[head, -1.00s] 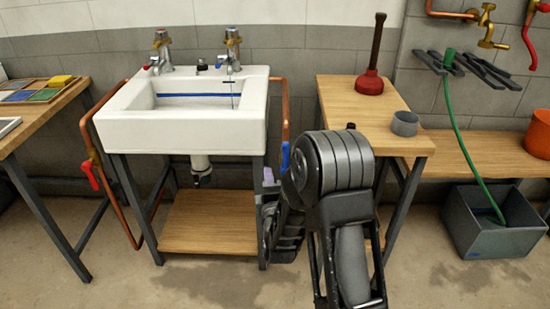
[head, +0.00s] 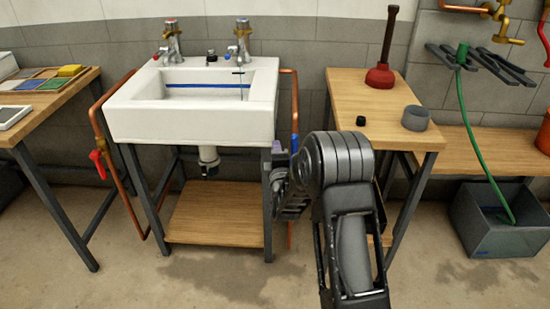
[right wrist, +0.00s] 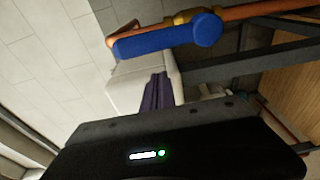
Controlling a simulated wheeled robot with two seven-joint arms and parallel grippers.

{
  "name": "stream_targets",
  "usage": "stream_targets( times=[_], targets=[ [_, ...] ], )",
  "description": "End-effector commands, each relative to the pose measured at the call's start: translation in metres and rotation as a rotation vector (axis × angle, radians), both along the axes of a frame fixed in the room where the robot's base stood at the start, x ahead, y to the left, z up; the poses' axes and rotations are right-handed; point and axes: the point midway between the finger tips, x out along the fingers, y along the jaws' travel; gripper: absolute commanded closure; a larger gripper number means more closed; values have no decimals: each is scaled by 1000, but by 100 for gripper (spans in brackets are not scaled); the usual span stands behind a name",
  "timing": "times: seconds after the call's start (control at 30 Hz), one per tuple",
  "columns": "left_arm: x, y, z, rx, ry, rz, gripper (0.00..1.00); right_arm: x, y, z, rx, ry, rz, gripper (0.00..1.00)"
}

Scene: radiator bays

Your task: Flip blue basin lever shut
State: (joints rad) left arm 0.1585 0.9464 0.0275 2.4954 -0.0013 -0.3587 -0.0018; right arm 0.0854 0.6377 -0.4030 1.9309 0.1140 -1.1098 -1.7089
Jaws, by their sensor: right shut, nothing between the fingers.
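The blue basin lever (head: 294,145) sits on the copper pipe (head: 295,100) at the right side of the white basin (head: 140,122). It stands upright, along the pipe. In the right wrist view the blue lever (right wrist: 165,41) shows large, roughly parallel to the pipe (right wrist: 265,10), beyond the dark gripper housing. My right gripper (head: 285,192) is shut and empty, just below the lever and beside the basin stand's right leg. My left gripper is not in view.
A red lever (head: 98,163) is on the left pipe. A wooden bench (head: 375,95) at right holds a plunger (head: 381,75), a black cap (head: 361,121) and a grey cup (head: 416,118). The stand's lower shelf (head: 215,215) is bare. Open floor lies in front.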

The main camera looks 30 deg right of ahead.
Motion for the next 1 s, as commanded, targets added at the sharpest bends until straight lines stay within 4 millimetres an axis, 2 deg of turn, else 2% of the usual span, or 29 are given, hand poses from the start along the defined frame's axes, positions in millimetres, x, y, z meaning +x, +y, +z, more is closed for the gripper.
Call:
stream_targets(
  times=[0.1, 0.3, 0.67, 1.0],
  targets=[
    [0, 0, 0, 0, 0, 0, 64, -15, -13, 0, 1, 0, -5, 100],
    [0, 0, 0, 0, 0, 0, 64, -23, -20, 0, 1, 0, -3, 100],
    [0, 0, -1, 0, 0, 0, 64, -24, -20, 0, 3, -1, -2, 100],
    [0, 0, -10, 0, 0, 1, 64, -15, -21, 1, 76, -57, -3, 100]
  ],
)
